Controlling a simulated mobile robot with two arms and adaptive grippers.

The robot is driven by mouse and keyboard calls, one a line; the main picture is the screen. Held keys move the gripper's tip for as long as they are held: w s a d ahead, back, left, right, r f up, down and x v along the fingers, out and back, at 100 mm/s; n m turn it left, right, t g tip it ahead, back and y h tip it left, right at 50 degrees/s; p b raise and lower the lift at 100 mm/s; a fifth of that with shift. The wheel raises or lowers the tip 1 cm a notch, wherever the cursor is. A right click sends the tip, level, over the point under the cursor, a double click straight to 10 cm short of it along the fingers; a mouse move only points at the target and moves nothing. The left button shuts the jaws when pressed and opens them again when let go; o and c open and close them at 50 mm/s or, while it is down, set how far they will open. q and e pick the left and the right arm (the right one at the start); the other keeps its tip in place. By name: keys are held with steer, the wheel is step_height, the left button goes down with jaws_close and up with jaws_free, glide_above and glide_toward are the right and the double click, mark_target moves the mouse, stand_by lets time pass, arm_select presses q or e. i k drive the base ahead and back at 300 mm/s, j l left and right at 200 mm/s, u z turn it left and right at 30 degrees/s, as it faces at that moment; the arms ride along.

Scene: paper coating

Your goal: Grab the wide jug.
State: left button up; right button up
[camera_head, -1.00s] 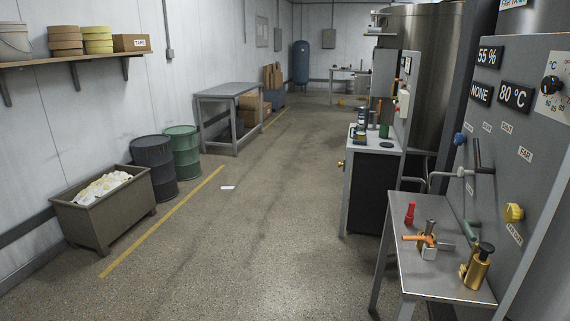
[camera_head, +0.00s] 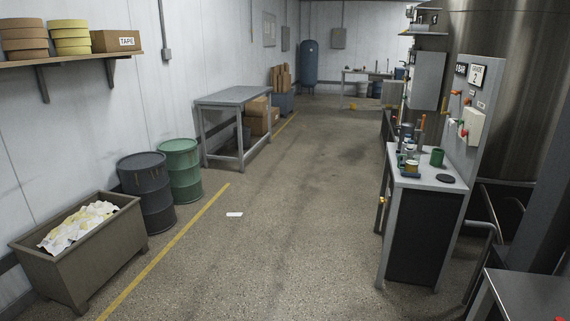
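I cannot pick out a wide jug for certain. A small green cup-like vessel (camera_head: 437,157) stands on the light top of the stand (camera_head: 420,181) at the right. Beside it is a cluster of small items (camera_head: 409,162), too small to name, with a black disc (camera_head: 445,178) in front. The far table (camera_head: 368,72) also carries small items that I cannot make out. Neither of my grippers is in view.
The floor aisle (camera_head: 290,200) is clear except for a small white piece (camera_head: 234,214). On the left are a waste bin (camera_head: 115,245), a black drum (camera_head: 146,190), a green drum (camera_head: 180,168) and a grey table (camera_head: 238,97). A metal table corner (camera_head: 530,295) juts in lower right.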

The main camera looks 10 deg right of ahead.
mark_target(412, 159)
steer(key=i+l+z, duration=0.1)
steer(key=i+z, duration=0.3)
steer(key=i, duration=0.45)
steer(key=i+j+z, duration=0.1)
steer(key=i+z, duration=0.3)
steer(key=i, duration=0.45)
